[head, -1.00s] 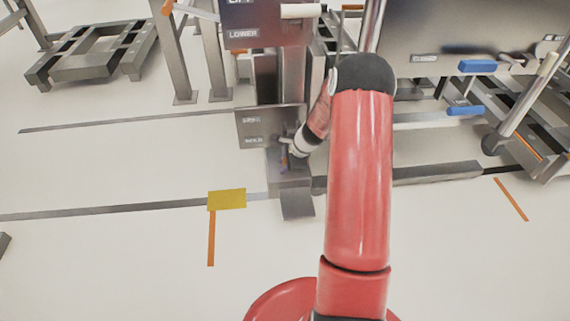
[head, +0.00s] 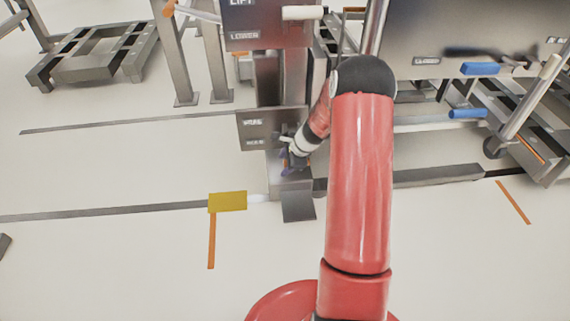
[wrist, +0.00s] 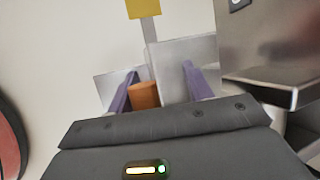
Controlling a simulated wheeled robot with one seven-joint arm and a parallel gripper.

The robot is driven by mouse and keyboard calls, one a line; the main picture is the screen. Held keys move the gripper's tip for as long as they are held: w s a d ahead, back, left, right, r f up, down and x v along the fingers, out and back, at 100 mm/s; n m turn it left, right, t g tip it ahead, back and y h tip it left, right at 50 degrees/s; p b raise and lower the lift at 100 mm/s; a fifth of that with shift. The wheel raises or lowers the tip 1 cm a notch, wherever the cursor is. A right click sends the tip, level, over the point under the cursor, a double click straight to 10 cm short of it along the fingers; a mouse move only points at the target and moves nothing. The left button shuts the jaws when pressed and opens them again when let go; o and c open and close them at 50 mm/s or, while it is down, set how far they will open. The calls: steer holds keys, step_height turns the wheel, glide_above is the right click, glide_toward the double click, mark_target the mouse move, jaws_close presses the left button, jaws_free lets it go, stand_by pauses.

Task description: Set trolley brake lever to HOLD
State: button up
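The trolley brake post carries a dark label plate (head: 262,130) with two small labels, too blurred to read surely. In the wrist view an orange lever grip (wrist: 145,95) sits between the purple fingers of my gripper (wrist: 160,72). The grip is close beside the left finger, with a gap to the right finger, so the fingers are apart around it. In the head view my gripper (head: 287,166) is low in front of the post, below the plate. The lever is mostly hidden there by my gripper.
A panel marked LIFT and LOWER (head: 268,24) stands above the brake post. A yellow block (head: 227,201) lies on the floor rail at left. A grey panel with blue handles (head: 480,68) is at right. The left front floor is largely open.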

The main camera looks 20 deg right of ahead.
steer(key=shift+d+r, duration=0.1)
steer(key=shift+d, duration=0.25)
steer(key=p+v, duration=0.1)
steer(key=v, duration=0.6)
steer(key=shift+s+r+p, duration=0.1)
steer(key=shift+r+p, duration=0.15)
steer(key=shift+p, duration=0.05)
steer(key=shift+s, duration=0.1)
steer(key=shift+a+r, duration=0.15)
steer(key=shift+a, duration=0.1)
steer(key=s+p+v, duration=0.1)
steer(key=p+v, duration=0.2)
steer(key=v, duration=0.5)
steer(key=shift+s+a+p, duration=0.25)
steer(key=shift+a+p, duration=0.1)
